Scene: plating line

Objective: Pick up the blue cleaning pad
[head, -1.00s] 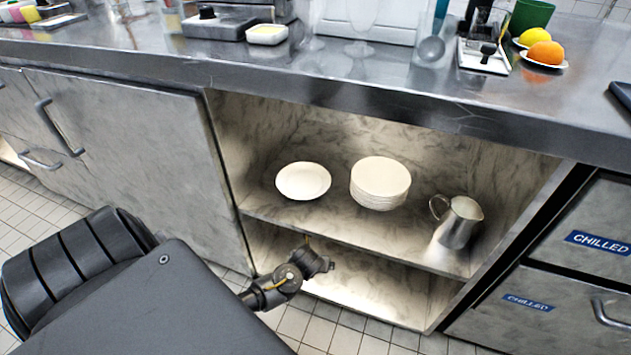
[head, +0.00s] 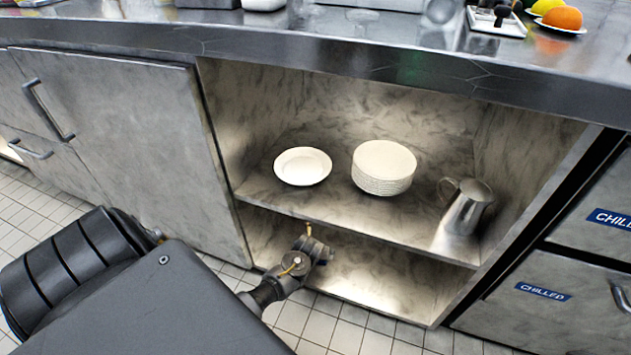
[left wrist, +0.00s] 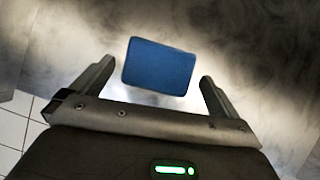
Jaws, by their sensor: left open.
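The blue cleaning pad (left wrist: 158,67) shows in the left wrist view as a rounded blue block on a grey marbled surface. It lies ahead of my left gripper (left wrist: 156,78), between the lines of its two open fingers, with a gap on each side. The fingers hold nothing. In the head view my left gripper (head: 319,251) is at the front of the lower cabinet compartment, below the middle shelf. My right gripper is in neither view.
The middle shelf (head: 345,222) is just above my left gripper. It bears a single plate (head: 303,166), a plate stack (head: 384,167) and a metal jug (head: 467,208). A closed cabinet door (head: 125,140) stands left, chilled drawers (head: 545,310) right. The lower compartment's right part looks clear.

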